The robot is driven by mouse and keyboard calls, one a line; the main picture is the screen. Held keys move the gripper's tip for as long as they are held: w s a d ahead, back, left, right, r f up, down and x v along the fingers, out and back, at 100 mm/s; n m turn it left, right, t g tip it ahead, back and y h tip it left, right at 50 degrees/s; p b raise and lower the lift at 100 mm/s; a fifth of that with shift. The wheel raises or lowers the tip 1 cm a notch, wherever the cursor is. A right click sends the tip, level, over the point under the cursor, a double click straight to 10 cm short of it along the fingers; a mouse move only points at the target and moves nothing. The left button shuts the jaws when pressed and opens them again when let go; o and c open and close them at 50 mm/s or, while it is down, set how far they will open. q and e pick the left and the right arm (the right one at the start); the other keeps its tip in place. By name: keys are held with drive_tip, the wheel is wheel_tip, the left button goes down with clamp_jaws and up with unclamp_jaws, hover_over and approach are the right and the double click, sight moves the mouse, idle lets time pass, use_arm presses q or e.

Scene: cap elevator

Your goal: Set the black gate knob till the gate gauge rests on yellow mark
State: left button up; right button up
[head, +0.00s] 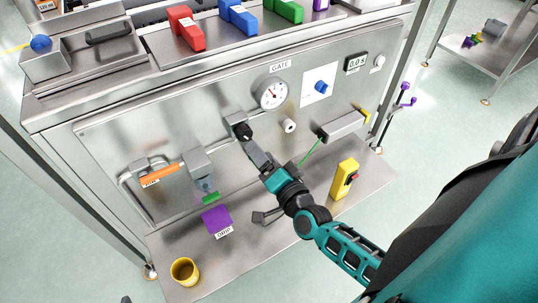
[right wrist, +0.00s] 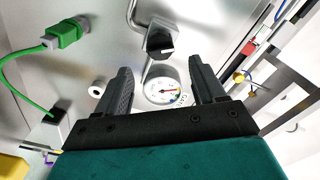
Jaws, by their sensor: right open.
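The black gate knob (head: 242,131) sits on a grey valve block on the steel panel, left of and below the gate gauge (head: 272,93). The gauge is a round white dial with a red needle; its coloured marks are too small to read the needle's place among them. My right gripper (head: 251,146) is just below the knob, fingers towards it. In the right wrist view the knob (right wrist: 160,46) shows beyond the open fingertips (right wrist: 160,66), nothing between them, and the gauge (right wrist: 160,90) shows between the fingers. My left gripper is not clearly visible.
A white round knob (head: 289,125) and a blue knob (head: 321,87) are to the right. A green cable (head: 310,152) runs close to my right arm. An orange handle (head: 160,175) is at left. A purple block (head: 217,220), yellow cup (head: 185,271) and yellow box (head: 344,180) stand on the shelf.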

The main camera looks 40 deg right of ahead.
use_arm(q)
drive_tip(key=shift+s+f, duration=0.1)
drive_tip(key=shift+f, duration=0.05)
use_arm(e)
drive_tip(key=shift+s+a, duration=0.1)
drive_tip(key=shift+s, duration=1.3)
use_arm(q)
drive_tip(key=p, duration=0.1)
drive_tip(key=r+p, duration=0.1)
drive_tip(key=a+r+p, duration=0.1)
drive_tip(key=shift+s+r+y, duration=0.1)
drive_tip(key=shift+s+y, duration=0.15)
drive_tip(key=shift+y, duration=0.05)
use_arm(e)
drive_tip(key=s+a+f+n+g+y, duration=0.3)
drive_tip(key=s+a+f+n+g, duration=0.2)
drive_tip(key=n, duration=0.9)
drive_tip(key=s+a+g, duration=0.2)
drive_tip(key=s, duration=0.1)
drive_tip(key=shift+s+a+n, duration=0.15)
drive_tip(key=shift+s+n, duration=0.15)
drive_tip(key=shift+n, duration=0.1)
use_arm(q)
drive_tip(key=shift+d, duration=0.15)
drive_tip(key=shift+w+r, duration=0.1)
drive_tip(key=shift+w, duration=0.05)
use_arm(e)
drive_tip(key=shift+c, duration=0.4)
